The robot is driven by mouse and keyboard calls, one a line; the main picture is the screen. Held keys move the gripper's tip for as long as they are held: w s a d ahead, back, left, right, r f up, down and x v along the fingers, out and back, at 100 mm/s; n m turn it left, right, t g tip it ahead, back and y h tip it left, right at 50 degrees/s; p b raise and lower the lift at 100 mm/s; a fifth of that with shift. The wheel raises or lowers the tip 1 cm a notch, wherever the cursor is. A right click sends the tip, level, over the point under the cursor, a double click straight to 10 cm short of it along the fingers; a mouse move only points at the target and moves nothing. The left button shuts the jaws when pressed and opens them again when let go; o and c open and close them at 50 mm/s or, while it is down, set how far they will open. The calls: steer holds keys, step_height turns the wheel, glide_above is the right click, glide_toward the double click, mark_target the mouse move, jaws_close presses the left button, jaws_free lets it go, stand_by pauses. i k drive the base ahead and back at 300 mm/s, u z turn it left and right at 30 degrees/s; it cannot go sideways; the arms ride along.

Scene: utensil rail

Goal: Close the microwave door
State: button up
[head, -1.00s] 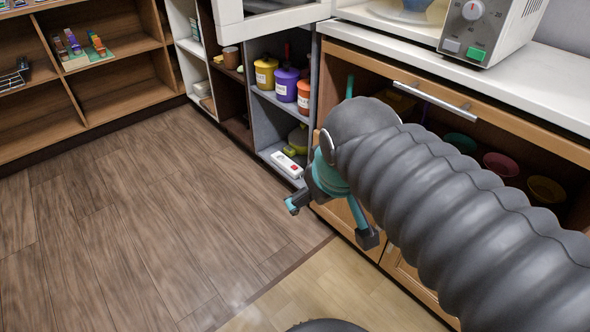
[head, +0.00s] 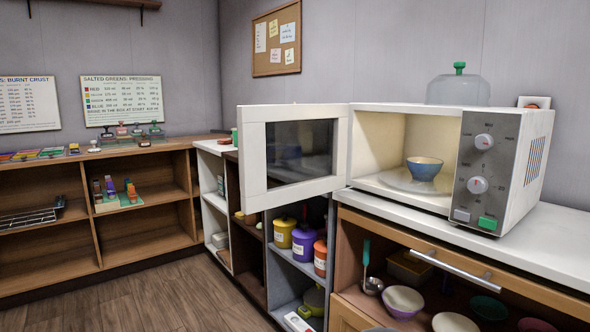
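The white microwave (head: 520,150) stands on the white counter at right, with two dials and a green button on its grey panel. Its door (head: 257,150) is wide open, swung out to the left from the left side of the cavity, with a dark window (head: 300,150) in a white frame. Inside, a blue bowl (head: 424,168) sits on the glass turntable (head: 400,182). My gripper is not in view.
The counter (head: 490,245) is clear in front of the microwave. Below it, an open compartment with a silver handle (head: 450,268) holds several bowls and a ladle (head: 371,285). Shelves with yellow (head: 283,235) and purple (head: 304,243) canisters stand under the door. Floor (head: 150,303) is free at lower left.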

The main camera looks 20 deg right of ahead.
mark_target(296, 152)
steer(key=u, duration=1.1)
steer(key=i, duration=2.25)
steer(key=z, duration=3.65)
steer(key=k, duration=1.25)
steer(key=u, duration=0.25)
